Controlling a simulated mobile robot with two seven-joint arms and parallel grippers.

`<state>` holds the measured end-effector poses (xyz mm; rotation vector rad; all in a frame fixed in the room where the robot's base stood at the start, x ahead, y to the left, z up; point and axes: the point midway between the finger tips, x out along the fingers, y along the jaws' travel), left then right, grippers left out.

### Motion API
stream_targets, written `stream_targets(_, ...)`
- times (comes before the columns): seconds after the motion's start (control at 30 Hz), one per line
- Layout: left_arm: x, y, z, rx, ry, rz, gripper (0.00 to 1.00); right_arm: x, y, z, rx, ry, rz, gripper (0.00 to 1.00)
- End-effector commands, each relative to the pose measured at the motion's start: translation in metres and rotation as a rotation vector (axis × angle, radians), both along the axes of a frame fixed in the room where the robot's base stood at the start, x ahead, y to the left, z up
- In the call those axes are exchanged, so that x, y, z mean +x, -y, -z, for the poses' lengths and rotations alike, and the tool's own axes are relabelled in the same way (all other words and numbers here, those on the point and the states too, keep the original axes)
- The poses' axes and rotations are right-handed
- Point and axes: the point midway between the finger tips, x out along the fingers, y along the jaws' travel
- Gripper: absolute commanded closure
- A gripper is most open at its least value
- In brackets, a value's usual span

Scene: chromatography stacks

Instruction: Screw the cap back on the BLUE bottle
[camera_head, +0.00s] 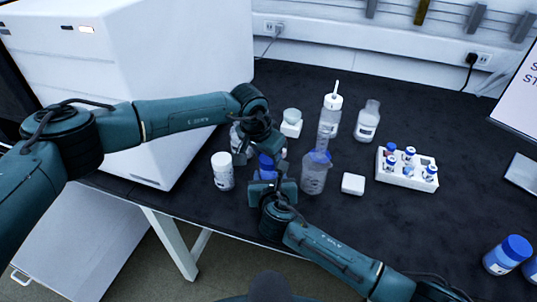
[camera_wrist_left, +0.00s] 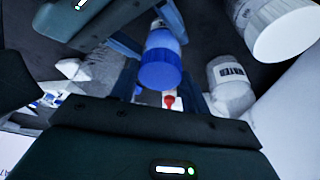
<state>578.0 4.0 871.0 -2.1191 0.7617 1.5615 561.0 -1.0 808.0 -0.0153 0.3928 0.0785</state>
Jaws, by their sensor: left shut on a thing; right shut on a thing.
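The blue bottle (camera_head: 265,175) stands on the dark bench with its blue cap (camera_head: 266,161) at its top. In the left wrist view the blue cap (camera_wrist_left: 160,72) shows between my left fingers, in line with the bottle. I cannot tell whether the cap is fully seated. My left gripper (camera_head: 268,150) reaches in from behind and is shut on the cap. My right gripper (camera_head: 270,186) comes from the front and is shut on the bottle's body. The grippers hide much of the bottle.
A vial rack (camera_head: 407,182) and small white box (camera_head: 353,184) lie right.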

Motion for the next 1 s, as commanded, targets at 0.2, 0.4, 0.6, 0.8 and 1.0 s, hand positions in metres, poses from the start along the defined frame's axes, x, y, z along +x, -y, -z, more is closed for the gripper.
stream_targets(0.2, 0.0009, 0.0005, -0.0012, -0.002, 0.005, 0.045, 0.75, -0.0004, 0.0006, 0.0012, -0.002, -0.003, 0.001, 1.00)
stream_targets(0.4, 0.0008, 0.0007, -0.0014, -0.002, 0.005, 0.042, 0.51, -0.0004, 0.0007, 0.0013, -0.002, -0.003, 0.001, 1.00)
stream_targets(0.6, 0.0005, 0.0006, -0.0009, -0.001, 0.003, 0.041, 0.35, -0.0003, 0.0007, 0.0014, -0.002, -0.003, 0.001, 1.00)
stream_targets(0.8, 0.0001, 0.0005, -0.0003, 0.000, 0.002, 0.041, 0.32, -0.0003, 0.0007, 0.0013, -0.002, -0.003, 0.001, 1.00)
stream_targets(1.0, 0.0007, 0.0004, -0.0087, 0.000, 0.004, 0.041, 0.32, -0.0002, 0.0008, 0.0013, -0.002, -0.003, 0.001, 1.00)
